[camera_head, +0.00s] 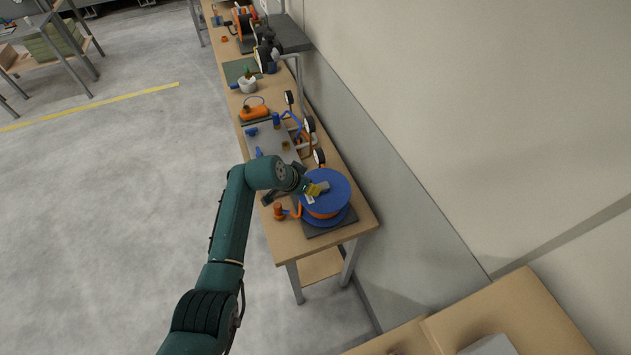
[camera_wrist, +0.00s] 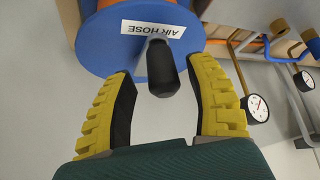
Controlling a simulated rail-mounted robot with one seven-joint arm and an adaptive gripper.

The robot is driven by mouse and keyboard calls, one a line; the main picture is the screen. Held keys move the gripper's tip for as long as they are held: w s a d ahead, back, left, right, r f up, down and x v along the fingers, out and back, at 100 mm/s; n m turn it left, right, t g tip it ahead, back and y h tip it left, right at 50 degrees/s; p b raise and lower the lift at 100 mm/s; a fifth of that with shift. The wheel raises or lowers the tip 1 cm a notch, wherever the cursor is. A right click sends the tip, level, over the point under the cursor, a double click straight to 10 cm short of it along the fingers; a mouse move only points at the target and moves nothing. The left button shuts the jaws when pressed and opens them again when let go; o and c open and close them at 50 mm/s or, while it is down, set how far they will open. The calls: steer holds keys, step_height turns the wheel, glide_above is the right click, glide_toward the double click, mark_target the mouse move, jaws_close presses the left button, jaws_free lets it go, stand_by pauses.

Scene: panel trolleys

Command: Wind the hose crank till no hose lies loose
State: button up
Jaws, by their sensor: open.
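The hose reel (camera_head: 335,185) has blue discs with orange hose wound between them and stands at the near end of the bench. Its blue disc (camera_wrist: 100,50) fills the top of the wrist view, with an upside-down AIR HOSE label (camera_wrist: 153,28). The black crank handle (camera_wrist: 160,68) sticks out from the disc. My gripper (camera_head: 316,189) is at the reel's upper left in the head view. In the wrist view my gripper (camera_wrist: 162,78) is open, its yellow fingers on either side of the handle with gaps. A short orange piece (camera_head: 294,211) shows left of the reel; its full length is hidden.
The wooden bench (camera_head: 357,203) runs along the wall. Gauges (camera_head: 319,157) on pipes stand just behind the reel; one gauge (camera_wrist: 257,108) is right of my fingers in the wrist view. An orange fitting (camera_head: 279,211) is at the bench's left edge.

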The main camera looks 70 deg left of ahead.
steer(key=p+v, duration=0.5)
steer(key=shift+s+r, duration=0.1)
stand_by(0.6)
